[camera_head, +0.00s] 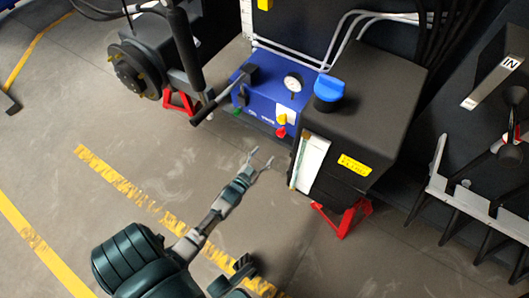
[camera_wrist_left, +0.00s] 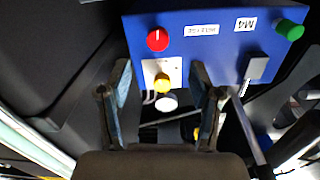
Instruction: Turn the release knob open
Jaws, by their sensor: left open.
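The blue valve box (camera_head: 262,82) has a red knob (camera_head: 281,132), a yellow knob (camera_head: 282,119) and a green knob (camera_head: 238,112) on its front. In the left wrist view, the red knob (camera_wrist_left: 157,39) sits beside a small white label (camera_wrist_left: 201,30), upside down and hard to read; I cannot tell for sure which knob is the release knob. The yellow knob (camera_wrist_left: 162,83) on its white plate shows between the fingers. My left gripper (camera_head: 262,161) is open and empty, in front of and below the box, apart from the knobs. My right gripper is not in view.
A black tank (camera_head: 375,95) with a blue cap (camera_head: 329,88) stands right of the box. A black lever (camera_head: 211,106) sticks out of the box at left. Red stands (camera_head: 343,218) support the chassis. The floor in front is clear.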

